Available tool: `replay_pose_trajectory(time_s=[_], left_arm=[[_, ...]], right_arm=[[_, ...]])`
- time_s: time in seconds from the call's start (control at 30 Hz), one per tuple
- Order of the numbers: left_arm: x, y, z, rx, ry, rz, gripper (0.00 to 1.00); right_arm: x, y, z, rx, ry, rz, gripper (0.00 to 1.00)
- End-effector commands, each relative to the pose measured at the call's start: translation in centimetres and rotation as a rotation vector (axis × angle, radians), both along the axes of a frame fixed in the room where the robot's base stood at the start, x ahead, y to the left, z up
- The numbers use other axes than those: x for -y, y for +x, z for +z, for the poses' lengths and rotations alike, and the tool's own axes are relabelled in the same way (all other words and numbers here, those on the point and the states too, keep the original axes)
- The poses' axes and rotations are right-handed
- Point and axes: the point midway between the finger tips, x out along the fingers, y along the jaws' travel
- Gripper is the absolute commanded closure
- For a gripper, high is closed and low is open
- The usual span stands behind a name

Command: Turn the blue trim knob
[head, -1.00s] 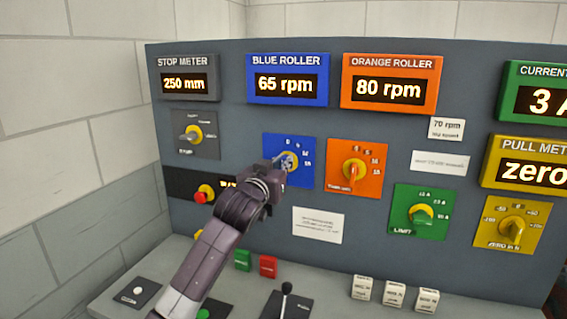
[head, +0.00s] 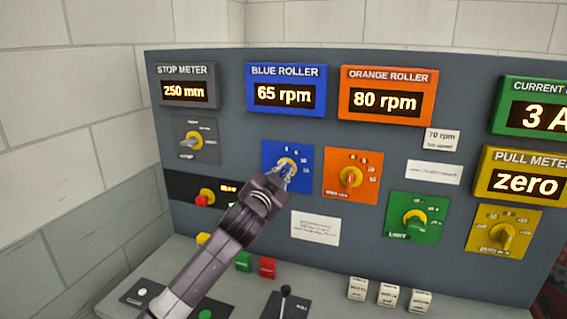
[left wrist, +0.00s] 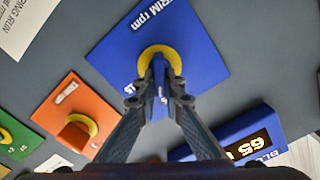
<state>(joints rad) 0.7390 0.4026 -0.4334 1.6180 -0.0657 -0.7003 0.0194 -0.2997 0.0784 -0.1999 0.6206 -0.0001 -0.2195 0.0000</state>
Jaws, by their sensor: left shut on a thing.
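The blue trim knob sits on a yellow ring (left wrist: 172,54) on a square blue plate (head: 270,150), below the blue roller display (head: 287,90), which reads 65 rpm. My left gripper (head: 284,173) is at the knob, its arm coming up from the lower left. In the left wrist view the two fingers of the gripper (left wrist: 161,92) close on the blue knob (left wrist: 158,68), one on each side. The fingers cover part of the knob and its scale in the head view. My right gripper is not in view.
The orange knob plate (head: 353,175) is close on the right, with its display (head: 388,95) reading 80 rpm. A red button (head: 201,200) and a grey-plate knob (head: 194,140) are on the left. Small white blocks (head: 390,294) and a black lever (head: 285,292) stand on the desk below.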

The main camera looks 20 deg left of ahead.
Motion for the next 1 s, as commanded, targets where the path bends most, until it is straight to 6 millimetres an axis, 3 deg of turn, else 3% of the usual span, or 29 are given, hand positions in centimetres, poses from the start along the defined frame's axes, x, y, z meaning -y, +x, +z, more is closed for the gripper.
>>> replay_pose_trajectory(time_s=[0.5,1.0], left_arm=[[0.3,0.0,-0.1,0.016,0.492,0.000,1.00],[0.5,0.0,-0.7,0.029,0.861,0.000,1.00]], right_arm=[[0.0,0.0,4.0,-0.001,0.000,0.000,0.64],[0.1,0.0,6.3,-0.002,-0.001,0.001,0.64]])
